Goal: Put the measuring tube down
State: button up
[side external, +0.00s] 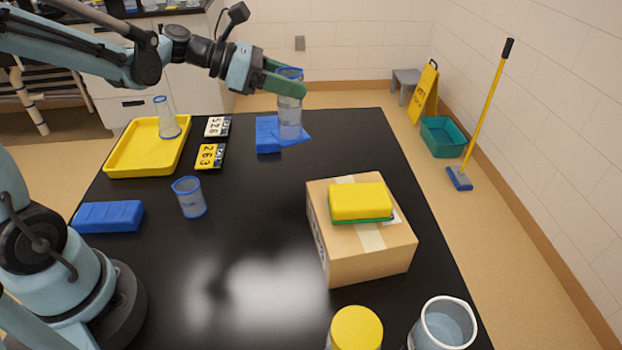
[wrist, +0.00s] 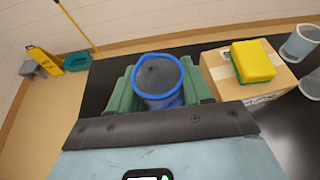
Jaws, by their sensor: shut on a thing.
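The measuring tube (side external: 289,119) is a clear cylinder with a blue rim, held upright at the far side of the black table. My gripper (side external: 285,82) has its green fingers shut around the tube's upper part. In the wrist view, the tube's blue rim (wrist: 158,75) shows between the two green fingers (wrist: 158,95). A blue, tube-base-like piece (side external: 292,137) shows at the tube's lower end, beside a blue block (side external: 267,134). I cannot tell whether the base touches the table.
A cardboard box (side external: 368,255) with a yellow and green sponge (side external: 360,201) stands to the right. The middle is clear.

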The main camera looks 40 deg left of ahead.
aim_at(292, 133)
jog(key=shift+d+f+m, duration=0.1)
jog(key=shift+f+m, duration=0.2)
jog(key=shift+f, duration=0.3)
jog(key=shift+f, duration=0.1)
jog(key=shift+f, duration=4.7)
jog(key=shift+f, duration=0.1)
jog(key=o, duration=1.3)
